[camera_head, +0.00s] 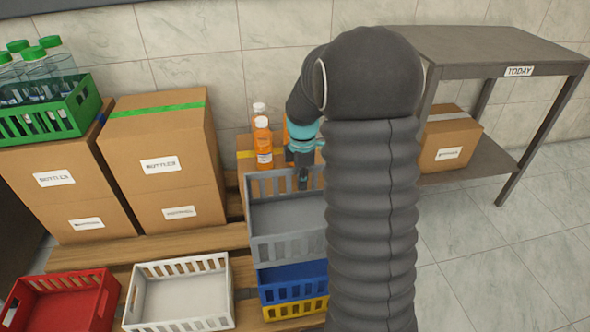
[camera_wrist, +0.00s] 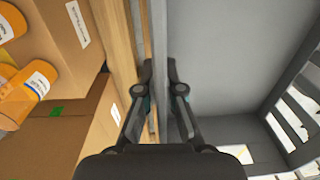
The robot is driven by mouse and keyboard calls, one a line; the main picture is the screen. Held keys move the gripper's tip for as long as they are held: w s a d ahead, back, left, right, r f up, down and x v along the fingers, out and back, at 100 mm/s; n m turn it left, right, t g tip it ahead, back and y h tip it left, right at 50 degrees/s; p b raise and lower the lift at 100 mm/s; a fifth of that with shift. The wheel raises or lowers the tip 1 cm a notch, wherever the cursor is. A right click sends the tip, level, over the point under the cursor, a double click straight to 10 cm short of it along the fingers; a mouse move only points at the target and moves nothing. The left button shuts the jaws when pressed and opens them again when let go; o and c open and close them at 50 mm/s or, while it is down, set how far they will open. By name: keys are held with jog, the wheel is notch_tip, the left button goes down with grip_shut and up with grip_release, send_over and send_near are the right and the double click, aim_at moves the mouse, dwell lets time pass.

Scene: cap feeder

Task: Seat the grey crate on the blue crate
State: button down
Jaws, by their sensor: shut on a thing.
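The grey crate (camera_head: 285,247) is empty inside. It is directly above the blue crate (camera_head: 292,285) in the head view, its front wall covering most of the blue crate's opening. I cannot tell whether the two touch or a small gap is left. My gripper (camera_head: 303,183) is shut on the grey crate's far wall. In the wrist view my fingers (camera_wrist: 158,72) stand on either side of that wall, with the crate's floor (camera_wrist: 220,50) to the right. My arm hides the right side of both crates in the head view.
A yellow crate (camera_head: 295,309) lies under the blue one. A white crate (camera_head: 180,318) and a red crate (camera_head: 62,305) stand to the left. Orange bottles (camera_head: 263,145) and cartons (camera_head: 160,165) are behind. A grey shelf table (camera_head: 490,45) stands at right.

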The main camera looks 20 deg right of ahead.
aim_at(301, 197)
jog(key=shift+a+f+b, duration=0.1)
jog(key=shift+f+b, duration=0.7)
jog(key=shift+f, duration=0.25)
jog(key=shift+f+b, duration=1.55)
jog(key=shift+f, duration=1.75)
jog(key=c, duration=1.2)
grip_release()
jog(key=shift+c, duration=0.2)
